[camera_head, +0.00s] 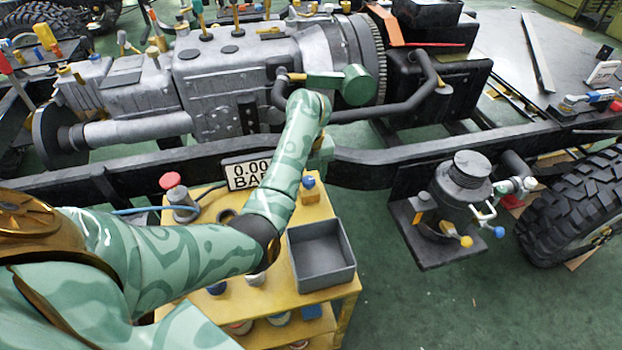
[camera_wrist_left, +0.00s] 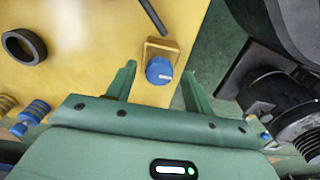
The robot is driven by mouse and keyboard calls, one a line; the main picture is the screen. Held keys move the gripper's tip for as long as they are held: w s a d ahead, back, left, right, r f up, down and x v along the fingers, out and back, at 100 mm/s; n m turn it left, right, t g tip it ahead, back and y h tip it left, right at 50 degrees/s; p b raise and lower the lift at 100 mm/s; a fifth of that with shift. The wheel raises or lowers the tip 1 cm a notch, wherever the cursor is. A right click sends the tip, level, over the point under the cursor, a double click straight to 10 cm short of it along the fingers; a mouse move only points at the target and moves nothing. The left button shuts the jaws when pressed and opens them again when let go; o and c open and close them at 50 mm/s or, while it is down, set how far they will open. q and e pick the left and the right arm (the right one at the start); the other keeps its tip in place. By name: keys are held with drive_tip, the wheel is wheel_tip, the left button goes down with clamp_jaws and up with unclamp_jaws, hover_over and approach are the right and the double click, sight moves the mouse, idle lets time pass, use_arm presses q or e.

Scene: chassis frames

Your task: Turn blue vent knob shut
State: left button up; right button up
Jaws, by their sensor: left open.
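The blue vent knob (camera_head: 308,183) sits on the yellow cart near its far edge. In the left wrist view the knob (camera_wrist_left: 159,70) is round and blue with a pale mark on its face, mounted on a yellow bracket. My left gripper (camera_head: 321,158) is mostly hidden behind its own arm in the head view, just above the knob. In the left wrist view the gripper (camera_wrist_left: 157,75) is open, with one green finger on each side of the knob and gaps on both sides. I cannot tell how far above the knob the fingertips are. My right gripper is not in view.
A red-topped button (camera_head: 170,181) and an open grey bin (camera_head: 320,256) are on the cart. The black chassis rail (camera_head: 385,165) runs behind.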

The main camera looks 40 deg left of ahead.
use_arm(q)
drive_tip(key=shift+f, duration=0.1)
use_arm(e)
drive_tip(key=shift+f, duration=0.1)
use_arm(q)
drive_tip(key=c, duration=1)
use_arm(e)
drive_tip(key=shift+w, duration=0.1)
use_arm(q)
drive_tip(key=m+p, duration=0.2)
drive_tip(key=m, duration=0.1)
drive_tip(key=shift+m, duration=0.3)
drive_tip(key=m+p, duration=0.3)
drive_tip(key=m, duration=0.2)
drive_tip(key=m+p, duration=0.2)
drive_tip(key=m, duration=0.3)
drive_tip(key=shift+m+p, duration=1)
drive_tip(key=shift+m, duration=1.1)
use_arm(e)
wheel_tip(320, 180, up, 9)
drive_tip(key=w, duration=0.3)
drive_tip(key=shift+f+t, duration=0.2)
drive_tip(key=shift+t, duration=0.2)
